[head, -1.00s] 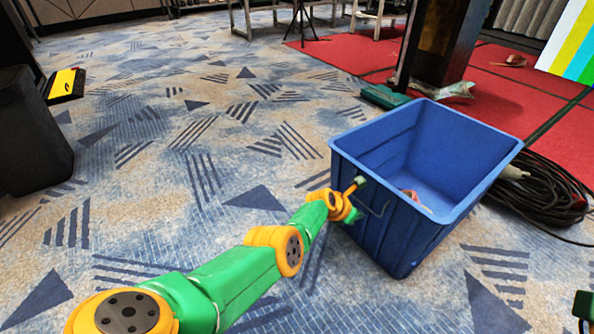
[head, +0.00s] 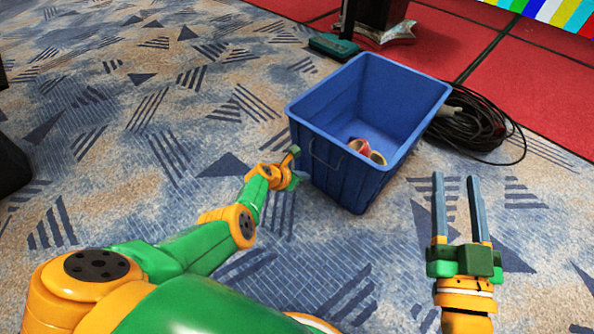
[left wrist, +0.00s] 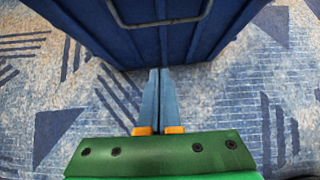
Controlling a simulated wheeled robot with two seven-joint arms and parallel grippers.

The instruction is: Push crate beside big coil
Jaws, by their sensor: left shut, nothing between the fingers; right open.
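The blue crate (head: 335,170) stands upright on the carpet, with a few tape rolls (head: 368,150) inside. The big black cable coil (head: 470,125) lies just to the right of the crate; the crate's right side partly hides it, so I cannot tell whether they touch. My left gripper (head: 292,160) is at the crate's near left side, by its wire handle. In the left wrist view its fingers (left wrist: 159,72) are shut and empty, with tips at the lower part of the crate wall (left wrist: 200,40). My right gripper (head: 456,178) is open and empty, nearer than the coil.
A red floor area (head: 430,60) lies behind the crate and coil, with a dark post on a silver base (head: 385,35) and a green object (head: 333,46). A dark bin (head: 12,165) is at the left edge.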

